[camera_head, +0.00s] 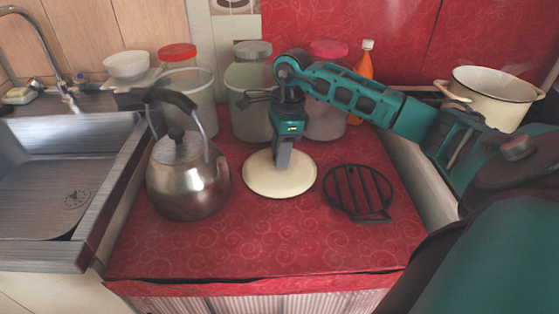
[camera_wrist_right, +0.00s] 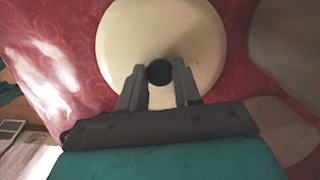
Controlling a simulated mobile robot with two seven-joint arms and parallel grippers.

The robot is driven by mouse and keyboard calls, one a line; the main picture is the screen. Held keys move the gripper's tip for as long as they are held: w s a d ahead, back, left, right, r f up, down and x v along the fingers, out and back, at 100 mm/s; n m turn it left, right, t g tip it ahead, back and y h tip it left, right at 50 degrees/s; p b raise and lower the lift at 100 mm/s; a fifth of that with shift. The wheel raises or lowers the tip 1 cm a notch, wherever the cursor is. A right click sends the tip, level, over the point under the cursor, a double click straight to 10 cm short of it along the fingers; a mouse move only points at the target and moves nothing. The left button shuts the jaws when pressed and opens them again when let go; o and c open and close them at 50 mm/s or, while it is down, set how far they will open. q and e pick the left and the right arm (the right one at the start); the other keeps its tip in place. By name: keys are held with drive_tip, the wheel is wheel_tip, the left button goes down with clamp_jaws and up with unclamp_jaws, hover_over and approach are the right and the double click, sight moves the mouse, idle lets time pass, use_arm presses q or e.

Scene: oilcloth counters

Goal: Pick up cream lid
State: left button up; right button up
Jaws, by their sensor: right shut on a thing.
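The cream lid (camera_head: 260,183) is a pale round disc on the red oilcloth counter (camera_head: 270,245), between the kettle and a black trivet. My right gripper (camera_head: 282,160) points down at the middle of the lid. In the right wrist view the lid (camera_wrist_right: 125,45) fills the top middle, and its dark round knob (camera_wrist_right: 159,72) sits between the two fingers of my right gripper (camera_wrist_right: 160,80). The gripper is shut on the knob. I cannot tell whether the lid is lifted off the cloth. My left gripper is not in view.
A steel kettle (camera_head: 188,185) stands close to the left of the lid. A black trivet (camera_head: 358,192) lies to the right. Lidded jars (camera_head: 250,75) and an orange bottle (camera_head: 362,68) stand behind. A cream pot (camera_head: 493,100) is at the right, a sink (camera_head: 70,170) at the left. The front counter is clear.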

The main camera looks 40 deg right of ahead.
clamp_jaws()
drive_tip(key=shift+r, duration=0.45)
use_arm(q)
drive_tip(key=p, duration=0.2)
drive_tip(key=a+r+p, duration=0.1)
drive_tip(key=p, duration=0.1)
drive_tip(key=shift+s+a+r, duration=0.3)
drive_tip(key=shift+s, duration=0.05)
use_arm(e)
wheel_tip(320, 180, up, 19)
drive_tip(key=shift+r, duration=0.2)
